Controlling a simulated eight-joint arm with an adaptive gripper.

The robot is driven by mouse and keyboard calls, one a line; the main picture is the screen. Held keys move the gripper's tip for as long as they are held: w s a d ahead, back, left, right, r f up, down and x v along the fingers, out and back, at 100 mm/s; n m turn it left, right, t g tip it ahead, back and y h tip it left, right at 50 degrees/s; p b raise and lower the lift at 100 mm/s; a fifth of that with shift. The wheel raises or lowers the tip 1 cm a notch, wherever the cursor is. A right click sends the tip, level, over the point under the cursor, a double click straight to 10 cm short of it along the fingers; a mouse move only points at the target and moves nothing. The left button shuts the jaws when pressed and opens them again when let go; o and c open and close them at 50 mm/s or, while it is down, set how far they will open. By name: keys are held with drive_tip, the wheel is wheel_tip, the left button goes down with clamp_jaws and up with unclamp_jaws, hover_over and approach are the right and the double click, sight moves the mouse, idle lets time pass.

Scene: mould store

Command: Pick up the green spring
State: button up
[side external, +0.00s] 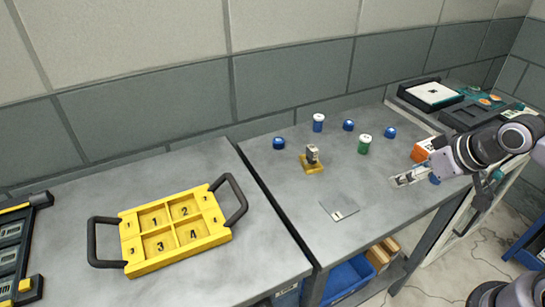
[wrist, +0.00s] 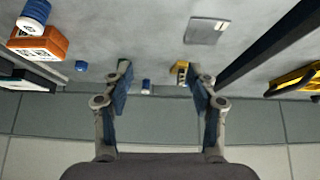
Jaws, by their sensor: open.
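A small green cylinder with a pale top (side external: 365,144), the only separate green item on the table, stands upright toward the back right of the grey table in the side view. I cannot make out spring coils on it. In the wrist view I cannot pick it out; my left finger may cover it. My gripper (side external: 400,179) is over the table's right part, to the right of and nearer the camera than the green cylinder, and apart from it. In the wrist view my gripper (wrist: 159,72) has its fingers wide apart with nothing between them.
Around the green cylinder are a blue-and-white jar (side external: 318,122), blue knobs (side external: 348,125), (side external: 390,132) and a yellow stand (side external: 312,168) with a grey piece. An orange box (side external: 424,150) is close to my arm. A flat grey plate (side external: 338,208) lies in front. A yellow numbered tray (side external: 140,262) is left.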

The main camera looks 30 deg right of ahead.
drive_tip(key=n+g+h, duration=0.3)
drive_tip(key=n+h, duration=0.8)
drive_tip(key=n, duration=0.9)
approach(362, 142)
drive_tip(key=shift+s+d+f, duration=0.35)
drive_tip(key=shift+s+d, duration=0.25)
drive_tip(key=shift+w+a+f+n+t+h, duration=0.1)
drive_tip(key=shift+a+f+n+t+h, duration=0.05)
drive_tip(key=shift+f+n+h, duration=0.2)
drive_tip(key=shift+w+a+f+n+t+h, duration=0.15)
drive_tip(key=shift+f+n+h, duration=0.1)
drive_tip(key=shift+n+h, duration=0.15)
drive_tip(key=x, duration=0.5)
drive_tip(key=shift+d+f, duration=0.1)
drive_tip(key=shift+d, duration=0.1)
drive_tip(key=shift+w+x, duration=0.2)
drive_tip(key=shift+x, duration=1.15)
drive_tip(key=shift+w+x, duration=0.15)
drive_tip(key=shift+x, duration=1.15)
